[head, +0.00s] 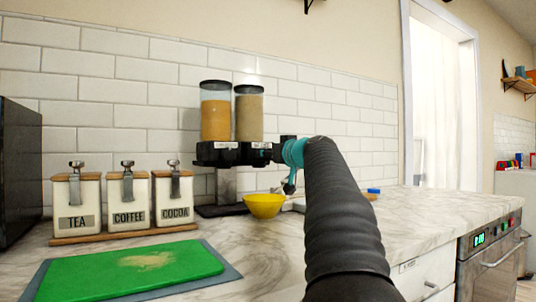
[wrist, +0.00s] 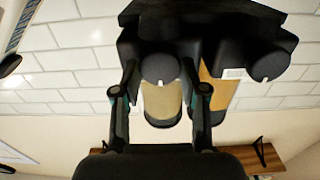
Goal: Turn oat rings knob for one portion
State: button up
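A black twin dispenser (head: 233,154) stands against the tiled wall with two clear canisters. The left canister (head: 215,118) holds orange-brown contents and the right canister (head: 249,117) beige contents. Their labels are too small to read. In the wrist view, which is upside down, a round dark knob (wrist: 160,68) lies in front of the beige canister, between the fingertips of my gripper (wrist: 159,74). The fingers are apart, one on each side; I cannot tell whether they touch the knob. Another knob (wrist: 273,66) shows at right, on the orange canister's side. A yellow bowl (head: 264,207) sits below the dispenser.
Tea, coffee and cocoa jars (head: 128,201) stand on a wooden board at left. A green cutting board (head: 132,271) lies in front. The marble counter (head: 425,213) is mostly clear at right. A wall shelf (wrist: 251,160) shows in the wrist view.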

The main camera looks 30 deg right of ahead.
jog(key=shift+c, duration=0.5)
jog(key=shift+m, duration=0.3)
jog(key=shift+d+f+m+p, duration=0.1)
jog(key=shift+m+p, duration=0.6)
jog(key=shift+m, duration=3.6)
jog(key=shift+d+m+p, duration=0.1)
jog(key=shift+m+p, duration=0.6)
jog(key=shift+m, duration=3.6)
jog(key=o, duration=1.1)
